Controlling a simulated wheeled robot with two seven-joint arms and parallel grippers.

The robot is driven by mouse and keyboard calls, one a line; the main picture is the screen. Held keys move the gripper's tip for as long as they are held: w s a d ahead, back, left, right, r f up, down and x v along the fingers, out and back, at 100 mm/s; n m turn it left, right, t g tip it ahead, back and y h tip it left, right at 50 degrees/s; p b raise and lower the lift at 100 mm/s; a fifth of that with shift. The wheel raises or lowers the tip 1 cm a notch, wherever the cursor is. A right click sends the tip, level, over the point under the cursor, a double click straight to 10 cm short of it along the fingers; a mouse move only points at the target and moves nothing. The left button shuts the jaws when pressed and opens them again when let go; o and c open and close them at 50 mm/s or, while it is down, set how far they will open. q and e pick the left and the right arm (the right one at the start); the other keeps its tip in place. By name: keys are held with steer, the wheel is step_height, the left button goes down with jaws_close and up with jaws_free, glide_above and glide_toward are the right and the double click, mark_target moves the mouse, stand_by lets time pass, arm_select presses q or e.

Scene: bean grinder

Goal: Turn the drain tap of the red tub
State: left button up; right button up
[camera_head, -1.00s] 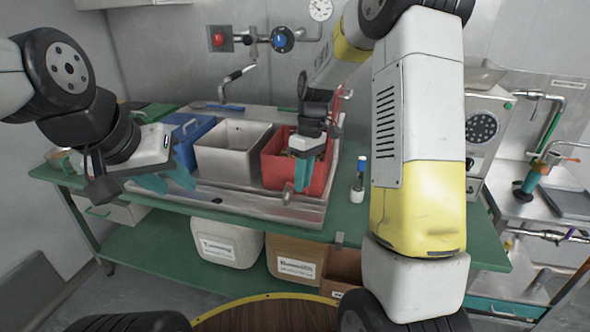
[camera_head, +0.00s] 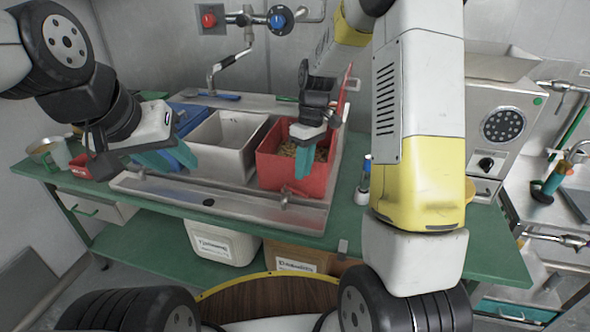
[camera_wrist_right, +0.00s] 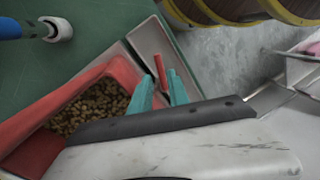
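The red tub (camera_head: 267,171) holds brown beans and stands at the right end of the metal rack. It shows in the right wrist view (camera_wrist_right: 40,105) too, left of the fingers. A small metal tap (camera_head: 286,198) shows low at its front in the head view. My right gripper (camera_head: 303,172) hangs in front of the tub with teal fingers. In the right wrist view, its fingertips (camera_wrist_right: 159,73) are apart, with a slim red handle (camera_wrist_right: 161,72) seen between them; contact cannot be told. My left gripper (camera_head: 172,158) is open and empty in front of the blue tub.
A blue tub (camera_head: 178,148) and a white tub (camera_head: 220,145) stand left of the red one on the metal rack (camera_head: 240,207). Bins sit below.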

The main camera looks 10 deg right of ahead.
mark_target(298, 192)
steer(key=f, duration=0.5)
steer(key=shift+s+a+f, duration=0.15)
steer(key=shift+s+a, duration=0.2)
steer(key=shift+s, duration=0.05)
jaws_close()
stand_by(1.0)
